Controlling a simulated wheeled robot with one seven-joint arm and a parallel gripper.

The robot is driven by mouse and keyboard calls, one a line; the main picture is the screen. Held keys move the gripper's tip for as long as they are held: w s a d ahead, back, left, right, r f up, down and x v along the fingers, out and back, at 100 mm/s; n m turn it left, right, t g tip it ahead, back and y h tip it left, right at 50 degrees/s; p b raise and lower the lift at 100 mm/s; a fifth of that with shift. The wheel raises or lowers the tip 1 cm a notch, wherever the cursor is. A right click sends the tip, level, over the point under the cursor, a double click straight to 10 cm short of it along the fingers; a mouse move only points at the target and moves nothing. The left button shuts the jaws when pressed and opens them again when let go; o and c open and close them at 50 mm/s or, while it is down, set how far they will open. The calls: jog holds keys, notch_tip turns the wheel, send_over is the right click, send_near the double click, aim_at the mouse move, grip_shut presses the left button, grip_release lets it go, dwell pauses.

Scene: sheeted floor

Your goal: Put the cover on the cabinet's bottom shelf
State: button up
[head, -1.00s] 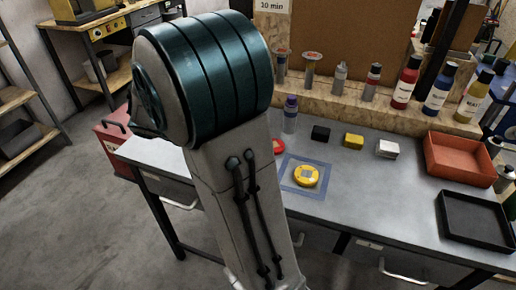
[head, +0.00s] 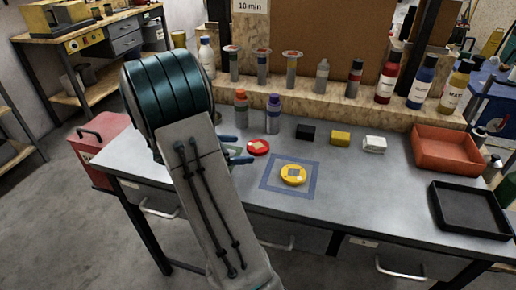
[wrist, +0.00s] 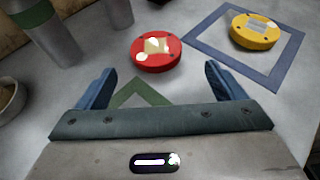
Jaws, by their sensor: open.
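A red round disc (head: 258,147) with a tan square patch lies flat on the grey bench. A yellow round disc (head: 293,174) with a grey patch lies inside a blue square outline on the bench. I cannot tell which one is the cover. My gripper (head: 237,149) is open and low over the bench, left of the red disc and partly hidden by my arm. In the wrist view the red disc (wrist: 156,52) lies beyond the blue fingertips (wrist: 160,85), apart from them, with nothing between them. The yellow disc (wrist: 254,31) is farther right. No cabinet is clearly identifiable.
A green outline (wrist: 140,94) is under the gripper. Bottles with orange (head: 241,110) and purple (head: 273,113) caps stand behind it.

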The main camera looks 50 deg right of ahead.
aim_at(256, 146)
jog(key=shift+w+r+x, duration=0.1)
jog(key=shift+r+x, duration=0.05)
jog(key=shift+x, duration=1.2)
jog(key=shift+w+r+x, duration=0.15)
jog(key=shift+x, duration=1.2)
jog(key=shift+d, duration=0.15)
jog(key=c, duration=1.3)
